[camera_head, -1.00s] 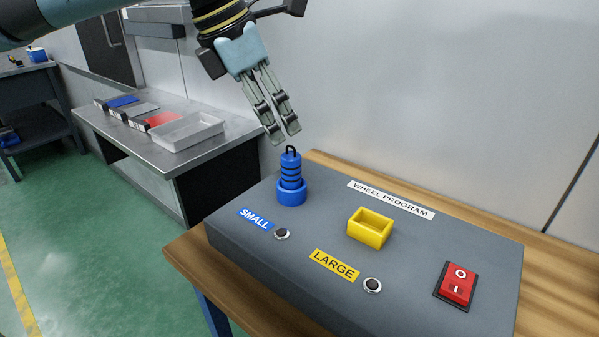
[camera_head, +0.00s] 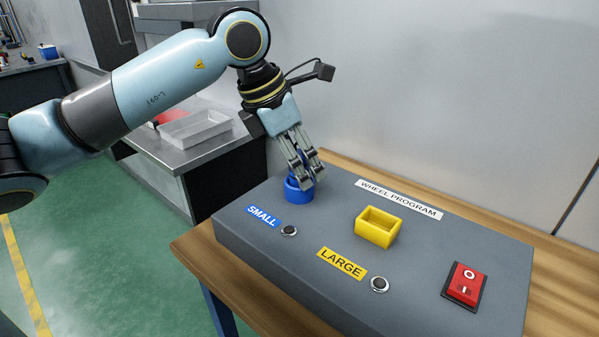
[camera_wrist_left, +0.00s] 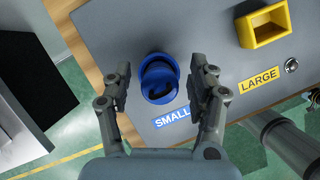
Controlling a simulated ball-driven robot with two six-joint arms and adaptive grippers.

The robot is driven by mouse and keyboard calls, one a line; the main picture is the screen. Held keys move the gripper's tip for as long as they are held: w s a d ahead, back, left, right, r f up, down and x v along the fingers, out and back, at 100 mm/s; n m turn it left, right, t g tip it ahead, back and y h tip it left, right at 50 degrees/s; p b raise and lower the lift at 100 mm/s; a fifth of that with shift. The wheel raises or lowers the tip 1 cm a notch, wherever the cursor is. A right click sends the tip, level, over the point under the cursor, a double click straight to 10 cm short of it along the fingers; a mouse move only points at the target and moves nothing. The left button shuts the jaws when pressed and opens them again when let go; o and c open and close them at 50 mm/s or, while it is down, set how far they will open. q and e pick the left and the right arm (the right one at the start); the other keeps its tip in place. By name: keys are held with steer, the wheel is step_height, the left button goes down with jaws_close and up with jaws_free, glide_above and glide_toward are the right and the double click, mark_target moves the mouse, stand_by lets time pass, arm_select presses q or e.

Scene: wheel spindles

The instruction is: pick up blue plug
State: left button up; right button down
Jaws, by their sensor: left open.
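The blue plug (camera_wrist_left: 160,76) stands in a round blue socket (camera_head: 298,192) on the grey control box, by the SMALL label. In the head view the fingers of my left gripper (camera_head: 308,176) cover most of the plug. In the left wrist view the open left gripper (camera_wrist_left: 160,88) has one finger on each side of the plug. A gap shows between each finger and the plug. My right gripper is not in view.
The grey box (camera_head: 300,254) also carries a yellow square socket (camera_head: 378,228), two round buttons and a red switch (camera_head: 464,286). It sits on a wooden table (camera_head: 190,244). A wall stands behind.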

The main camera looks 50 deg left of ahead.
arm_select(q)
steer(key=c, duration=1.2)
jaws_close()
steer(key=shift+r, duration=0.2)
